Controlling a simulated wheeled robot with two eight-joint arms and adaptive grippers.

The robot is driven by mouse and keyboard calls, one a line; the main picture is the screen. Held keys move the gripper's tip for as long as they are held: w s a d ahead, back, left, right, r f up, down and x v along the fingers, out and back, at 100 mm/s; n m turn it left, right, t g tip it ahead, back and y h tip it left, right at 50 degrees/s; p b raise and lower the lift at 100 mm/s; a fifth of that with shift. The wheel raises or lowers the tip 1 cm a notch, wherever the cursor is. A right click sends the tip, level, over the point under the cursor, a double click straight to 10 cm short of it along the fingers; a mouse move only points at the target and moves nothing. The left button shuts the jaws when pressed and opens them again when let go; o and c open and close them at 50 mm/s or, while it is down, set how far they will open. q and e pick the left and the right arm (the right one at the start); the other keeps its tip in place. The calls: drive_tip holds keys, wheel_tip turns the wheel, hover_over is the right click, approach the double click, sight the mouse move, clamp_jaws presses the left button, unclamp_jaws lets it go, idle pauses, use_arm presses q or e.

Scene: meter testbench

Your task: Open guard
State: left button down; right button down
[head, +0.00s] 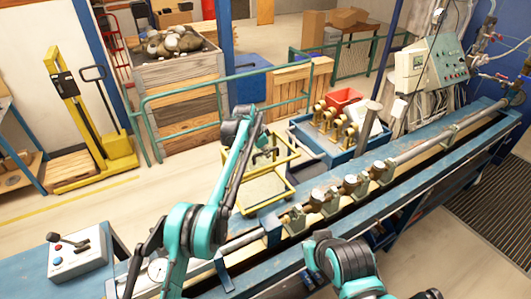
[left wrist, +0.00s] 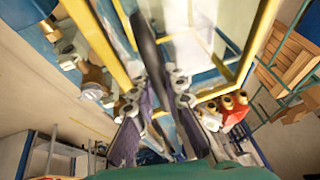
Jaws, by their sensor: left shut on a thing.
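The guard (head: 282,163) is a yellow frame with a see-through panel, at the back edge of the blue test bench in the head view. It stands tilted, and I cannot tell its exact angle. Its yellow frame (left wrist: 256,45) also crosses the left wrist view. My left gripper (head: 266,153) is at the guard's upper part, shut on its dark handle. The handle (left wrist: 147,50) runs between the fingers of my left gripper (left wrist: 163,88) in the left wrist view. My right arm shows at the bottom of the head view, but its gripper is out of sight.
Brass meters (head: 350,183) sit in a row on the blue bench (head: 430,170). Behind it is a blue cart (head: 312,143) with more meters and a red bin (head: 344,98). A control box (head: 77,255) is at the lower left. A green railing (head: 185,92) stands behind.

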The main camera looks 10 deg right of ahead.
use_arm(q)
drive_tip(key=c, duration=1.6)
unclamp_jaws()
drive_tip(key=shift+o, duration=0.2)
drive_tip(key=v, duration=1.2)
drive_tip(key=shift+a, duration=0.1)
drive_tip(key=s+a+f+n+t+y+b, duration=0.1)
drive_tip(key=s+a+f+n+b, duration=0.1)
drive_tip(key=s+a+n+b, duration=0.5)
drive_tip(key=s+a+f+t+y+b, duration=0.1)
drive_tip(key=s+a+f+b, duration=0.2)
drive_tip(key=s+a+b, duration=0.6)
drive_tip(key=s+a+f+n+t+b, duration=0.1)
drive_tip(key=s+a+f+n+b, duration=0.2)
drive_tip(key=s+a+f, duration=0.3)
drive_tip(key=s+a+f+n+t+y+b, duration=0.1)
drive_tip(key=s+a+f+n+b, duration=0.2)
drive_tip(key=s+f, duration=1.3)
drive_tip(key=s+a+n, duration=0.1)
drive_tip(key=s+a, duration=0.2)
drive_tip(key=shift+s+f+y+b, duration=0.3)
drive_tip(key=shift+s+b, duration=0.05)
